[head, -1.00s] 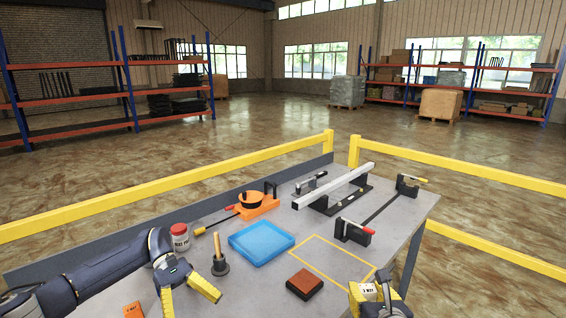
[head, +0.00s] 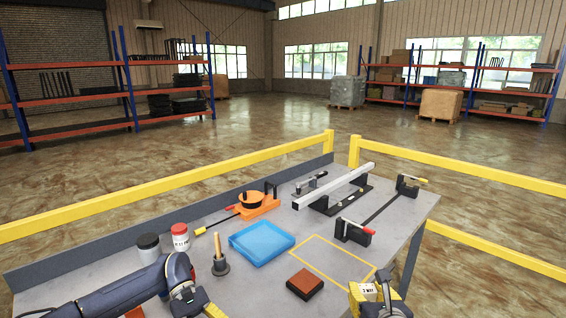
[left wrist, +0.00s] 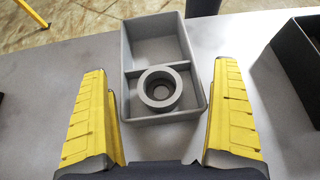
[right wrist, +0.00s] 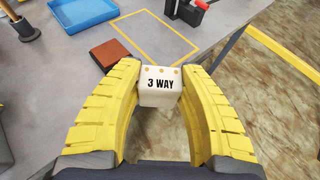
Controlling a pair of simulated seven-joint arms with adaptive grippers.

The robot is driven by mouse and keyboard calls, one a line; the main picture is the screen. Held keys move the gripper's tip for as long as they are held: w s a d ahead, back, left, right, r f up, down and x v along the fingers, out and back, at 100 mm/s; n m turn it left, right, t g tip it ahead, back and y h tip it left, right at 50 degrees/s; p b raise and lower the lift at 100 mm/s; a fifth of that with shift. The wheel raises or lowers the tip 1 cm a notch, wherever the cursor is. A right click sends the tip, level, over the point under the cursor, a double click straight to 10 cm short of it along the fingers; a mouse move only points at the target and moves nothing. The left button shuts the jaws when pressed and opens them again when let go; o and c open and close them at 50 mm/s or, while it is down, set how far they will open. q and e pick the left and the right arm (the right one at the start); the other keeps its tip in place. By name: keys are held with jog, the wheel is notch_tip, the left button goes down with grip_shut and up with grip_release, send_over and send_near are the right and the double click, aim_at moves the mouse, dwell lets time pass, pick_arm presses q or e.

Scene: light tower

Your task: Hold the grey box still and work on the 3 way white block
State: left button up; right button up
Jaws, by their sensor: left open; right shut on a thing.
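The grey box (left wrist: 193,48) has two compartments and shows in the left wrist view. A grey ring-shaped part (left wrist: 160,89) sits in its nearer compartment. My left gripper (left wrist: 160,135) is open, with one yellow finger on each side of the box's near end, and the fingers look clear of its walls. The white block (right wrist: 160,86) marked "3 WAY" is held between the yellow fingers of my right gripper (right wrist: 160,90). The block also shows in the head view (head: 367,289), at the bottom edge. In the head view the grey box is out of sight.
A brown-red block (head: 305,284), a blue tray (head: 262,243), a wooden-handled tool (head: 220,258) and two jars (head: 180,237) stand on the table. An orange fixture (head: 258,205) and clamps are further back. The yellow-outlined area (head: 335,259) is bare.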

pick_arm(q)
jog(key=shift+x, duration=1.35)
jog(key=c, duration=0.7)
jog(key=shift+c, duration=0.3)
jog(key=o, duration=0.8)
jog(key=shift+o, duration=0.2)
jog(key=shift+w, duration=0.1)
jog(key=v, duration=1.2)
